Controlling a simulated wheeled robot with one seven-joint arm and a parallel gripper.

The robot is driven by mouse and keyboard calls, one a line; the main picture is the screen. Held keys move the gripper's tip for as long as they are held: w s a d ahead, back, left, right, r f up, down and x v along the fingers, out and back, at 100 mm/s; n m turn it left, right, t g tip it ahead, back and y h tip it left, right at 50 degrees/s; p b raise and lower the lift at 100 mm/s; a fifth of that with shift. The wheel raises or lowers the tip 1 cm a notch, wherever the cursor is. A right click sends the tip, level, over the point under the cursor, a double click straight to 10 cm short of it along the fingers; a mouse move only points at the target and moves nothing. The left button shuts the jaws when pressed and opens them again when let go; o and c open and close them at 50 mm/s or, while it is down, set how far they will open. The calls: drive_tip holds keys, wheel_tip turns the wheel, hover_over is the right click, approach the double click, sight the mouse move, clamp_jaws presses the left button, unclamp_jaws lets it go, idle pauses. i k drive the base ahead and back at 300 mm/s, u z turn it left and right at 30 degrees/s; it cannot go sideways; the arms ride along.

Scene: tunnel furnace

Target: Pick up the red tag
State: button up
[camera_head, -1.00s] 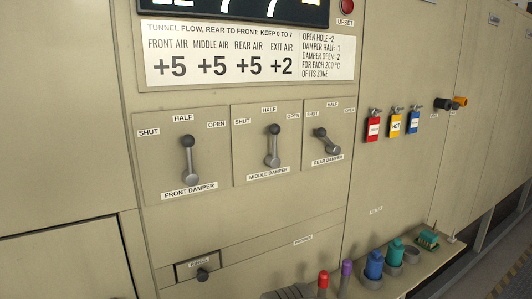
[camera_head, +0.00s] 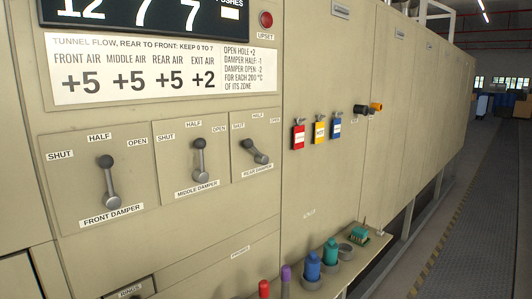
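The red tag (camera_head: 298,138) hangs from a small hook on the beige furnace wall, right of the damper levers. It is the leftmost of three tags in a row. The yellow tag (camera_head: 319,131) hangs beside it, and the blue tag (camera_head: 336,129) is at the right of the row. The red tag has a white label whose print is too small to read. My gripper is not in this view.
A shelf (camera_head: 343,278) sticks out below the tags and bears a blue bottle (camera_head: 312,265), a teal bottle (camera_head: 330,251) and other small items. A black and orange fitting (camera_head: 375,107) protrudes right of the tags. Open floor (camera_head: 440,255) lies at the right.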

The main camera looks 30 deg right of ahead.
sight(298, 131)
drive_tip(key=u, duration=2.9)
drive_tip(key=k, duration=1.15)
drive_tip(key=z, duration=1.3)
